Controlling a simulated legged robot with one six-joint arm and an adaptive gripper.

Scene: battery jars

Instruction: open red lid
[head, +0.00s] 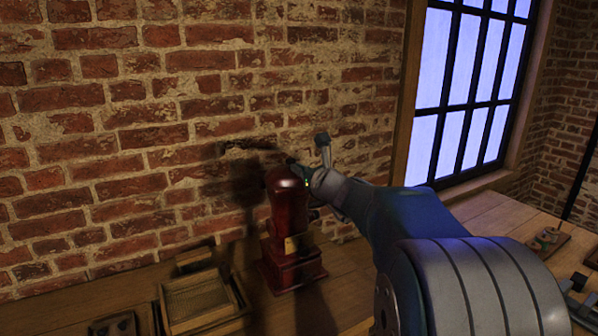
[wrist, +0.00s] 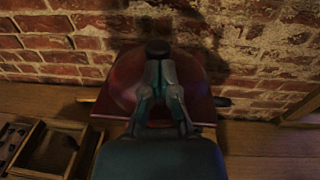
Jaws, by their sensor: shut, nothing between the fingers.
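A dark red jar (head: 288,235) stands on a square red base on the wooden table, close to the brick wall. Its rounded red lid (head: 286,182) sits on top; the lid looks closed from here. In the wrist view the red lid (wrist: 128,82) fills the middle, with a dark round knob (wrist: 157,48) at its far side. My gripper (head: 300,172) is at the top of the jar, on the lid's right side. In the wrist view my gripper (wrist: 159,68) is shut with its fingertips together near the knob. Whether they touch it cannot be told.
A wooden tray (head: 235,288) lies left of the jar, with a dark holder (head: 113,325) beside it. The brick wall is close behind. A window (head: 470,90) is at the right, with small items (head: 546,240) on the right of the table.

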